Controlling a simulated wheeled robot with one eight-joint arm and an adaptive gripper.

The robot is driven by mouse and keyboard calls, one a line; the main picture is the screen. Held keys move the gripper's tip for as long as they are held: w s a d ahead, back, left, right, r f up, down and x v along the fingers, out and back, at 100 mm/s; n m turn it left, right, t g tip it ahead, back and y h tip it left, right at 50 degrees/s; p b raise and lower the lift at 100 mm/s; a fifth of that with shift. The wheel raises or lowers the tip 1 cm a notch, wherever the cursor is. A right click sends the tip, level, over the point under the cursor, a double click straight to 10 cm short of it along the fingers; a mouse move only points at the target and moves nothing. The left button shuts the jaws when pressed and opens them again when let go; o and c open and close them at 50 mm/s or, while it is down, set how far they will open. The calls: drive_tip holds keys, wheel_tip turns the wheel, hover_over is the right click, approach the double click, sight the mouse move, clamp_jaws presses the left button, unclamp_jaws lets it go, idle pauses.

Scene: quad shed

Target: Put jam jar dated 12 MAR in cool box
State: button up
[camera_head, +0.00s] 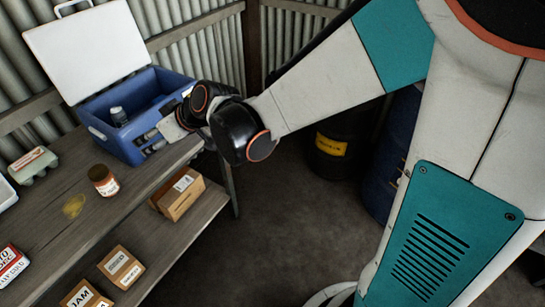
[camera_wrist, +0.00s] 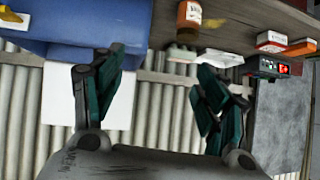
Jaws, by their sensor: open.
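The blue cool box (camera_head: 119,143) stands on the bench at the upper left, its white lid (camera_head: 85,50) open. A small dark-capped container (camera_head: 118,117) is inside it. A brown jar with a pale label (camera_head: 103,181) stands upright on the bench in front of the box; its date is too small to read. My gripper (camera_head: 155,139) is at the box's near right side, open and apart from the jar. In the wrist view, the spread fingers (camera_wrist: 160,72) have nothing between them; the jar (camera_wrist: 189,15) and blue box (camera_wrist: 85,22) lie beyond.
An egg carton (camera_head: 33,165) and a red-and-white box (camera_head: 10,265) are on the bench left of the jar. Cardboard boxes (camera_head: 181,195) sit on the lower shelf. A yellowish stain (camera_head: 74,206) marks the bench. Dark drums (camera_head: 335,150) stand on the floor.

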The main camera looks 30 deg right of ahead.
drive_tip(key=s+d+r+m+h, duration=0.2)
drive_tip(key=s+d+m+h, duration=0.5)
drive_tip(key=s+d, duration=1.4)
drive_tip(key=shift+s+r+g, duration=0.4)
drive_tip(key=shift+s, duration=0.5)
drive_tip(key=o, duration=0.3)
drive_tip(key=shift+o, duration=0.2)
